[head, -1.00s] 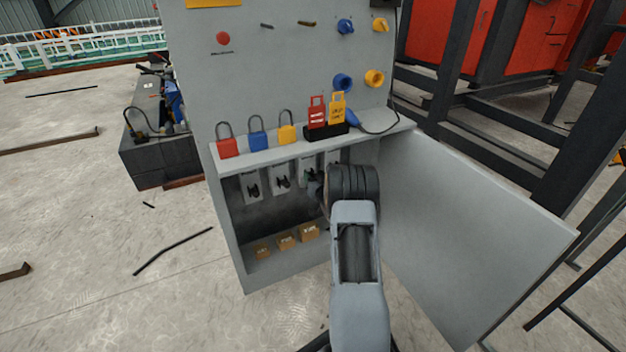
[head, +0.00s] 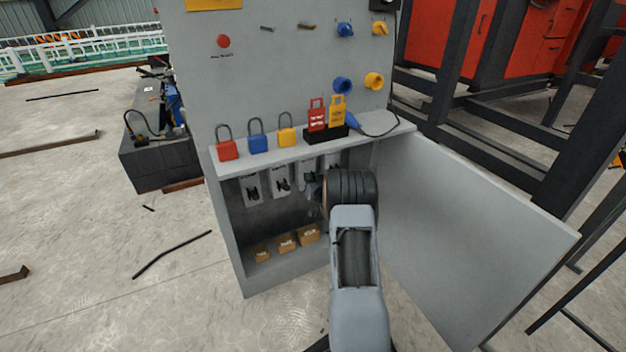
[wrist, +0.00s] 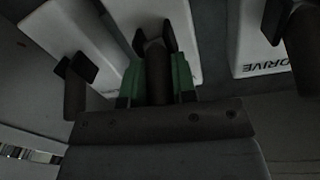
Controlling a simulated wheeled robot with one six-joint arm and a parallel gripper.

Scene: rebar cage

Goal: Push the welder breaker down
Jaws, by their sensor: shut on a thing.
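Several white breakers with dark levers hang in a row inside the open grey cabinet; the left ones (head: 251,189) and (head: 281,178) show clearly in the head view. In the wrist view my gripper (wrist: 157,85) has its green-sided fingers on both sides of one breaker's dark lever (wrist: 156,62) and is shut on it. That breaker's white body (wrist: 185,30) is behind the lever. Its label is hidden, so I cannot tell whether it is the welder breaker. The breaker to the right (wrist: 252,35) reads "DRIVE", upside down. My wrist hides most of the gripper in the head view.
Three padlocks and red and yellow lockout tags (head: 317,114) sit on the shelf (head: 372,137) above. Small brown boxes (head: 286,242) stand on the cabinet floor. The open cabinet door (head: 470,235) is close on the right of my arm.

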